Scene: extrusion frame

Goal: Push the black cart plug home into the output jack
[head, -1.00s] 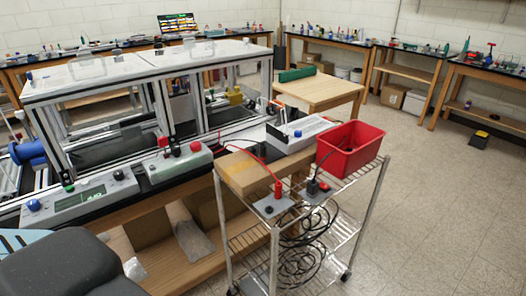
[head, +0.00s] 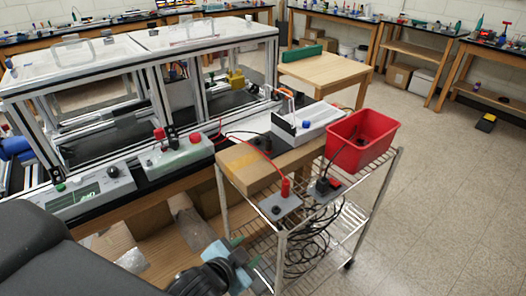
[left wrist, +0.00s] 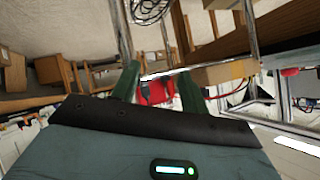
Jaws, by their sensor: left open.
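A black plug (head: 322,184) with a black lead stands on a grey jack plate (head: 318,195) on the wire cart; I cannot tell how deep it sits. A red plug (head: 286,187) with a red lead stands on a second grey plate (head: 292,204), beside a black round socket (head: 277,209). I cannot tell which socket is the output jack. My left gripper (head: 236,256) is low in front of the cart, left of and apart from both plugs. In the left wrist view its two green fingers (left wrist: 157,82) are spread, with nothing held. My right gripper is not in view.
A red bin (head: 355,155) and a brown box (head: 244,172) sit on the cart. Cart posts (head: 281,262) and coiled black cable (head: 304,245) are near my left gripper. The framed enclosure (head: 150,50) stands left. Open floor (head: 440,200) lies right.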

